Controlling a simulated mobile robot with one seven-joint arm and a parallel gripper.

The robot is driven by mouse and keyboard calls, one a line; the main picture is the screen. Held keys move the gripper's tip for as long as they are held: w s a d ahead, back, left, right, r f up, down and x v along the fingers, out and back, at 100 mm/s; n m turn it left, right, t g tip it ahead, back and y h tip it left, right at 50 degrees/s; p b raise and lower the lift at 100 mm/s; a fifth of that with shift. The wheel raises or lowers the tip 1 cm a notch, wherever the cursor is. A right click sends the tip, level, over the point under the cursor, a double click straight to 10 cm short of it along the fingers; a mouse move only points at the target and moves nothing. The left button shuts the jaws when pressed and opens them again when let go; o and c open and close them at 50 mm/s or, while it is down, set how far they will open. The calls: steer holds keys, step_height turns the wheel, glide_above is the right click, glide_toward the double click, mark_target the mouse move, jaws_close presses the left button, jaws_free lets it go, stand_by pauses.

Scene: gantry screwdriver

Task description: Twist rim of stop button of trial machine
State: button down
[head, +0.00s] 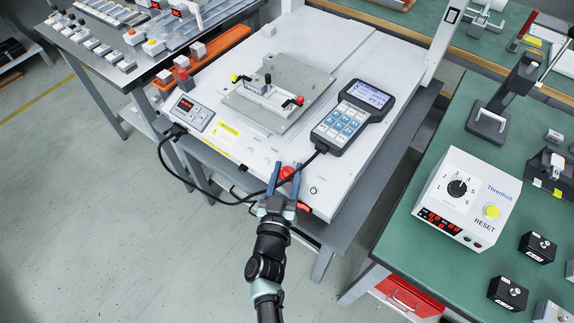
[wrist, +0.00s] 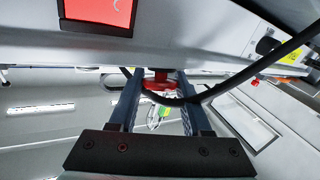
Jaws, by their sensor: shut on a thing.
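The red stop button (head: 287,173) sits at the front edge of the white machine (head: 345,45). My gripper (head: 284,178) is at this front edge, with one finger on each side of the button. In the wrist view the red button (wrist: 161,80) shows between the two fingers of my gripper (wrist: 160,92), which are shut on it. A dark cable passes across the fingers and hides part of the button. The exact contact on the rim is hard to see.
A handheld controller (head: 350,117) lies on the machine, with its black cable (head: 205,197) looping past my gripper. A clamp fixture (head: 278,90) stands behind. A green bench (head: 400,240) with a white RESET box (head: 465,195) is at right. Open floor (head: 90,230) lies at left.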

steer(key=shift+a+r+m+h+p, duration=0.1)
steer(key=shift+m+h+p, duration=0.25)
steer(key=shift+m+h, duration=0.4)
steer(key=m+h, duration=0.1)
steer(key=m+g+h+b, duration=0.1)
steer(key=h, duration=0.1)
steer(key=shift+f+m, duration=0.25)
steer(key=shift+m+g+h+b, duration=1.1)
steer(key=shift+m+g+h, duration=0.1)
steer(key=shift+m+h, duration=0.7)
steer(key=shift+r, duration=0.15)
steer(key=shift+c, duration=1.7)
jaws_free()
steer(key=shift+s, duration=0.1)
steer(key=p+v, duration=0.1)
steer(key=v, duration=1.1)
steer(key=shift+s+a, duration=0.25)
